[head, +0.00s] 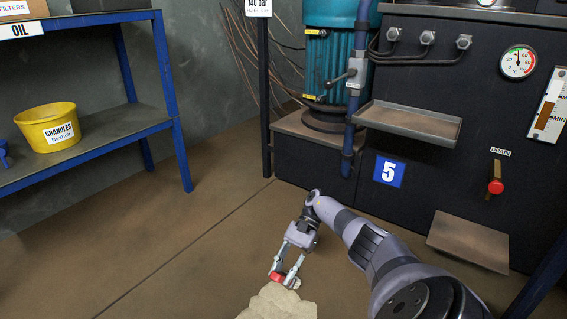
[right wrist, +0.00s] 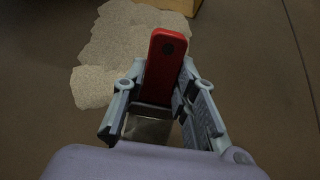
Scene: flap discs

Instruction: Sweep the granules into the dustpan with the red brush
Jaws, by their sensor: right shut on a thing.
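My right gripper (head: 284,276) is low over the floor at the bottom middle of the head view. It is shut on the red brush (head: 277,276); its red handle (right wrist: 167,62) stands up between the fingers in the right wrist view. The brush's lower end is not clearly visible. The pale granules (head: 279,303) lie on the floor just below the gripper in the head view. They spread as a rough patch (right wrist: 122,48) behind and left of the handle in the wrist view. I cannot make out a dustpan. My left gripper is out of view.
A yellow bucket labelled granules (head: 48,126) stands on a blue-framed shelf (head: 110,135) at left. A dark machine (head: 430,130) with a drain tap (head: 495,186) and low ledge (head: 468,240) stands at right. A brownish-yellow object (right wrist: 178,5) edges the wrist view. Floor left of the gripper is clear.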

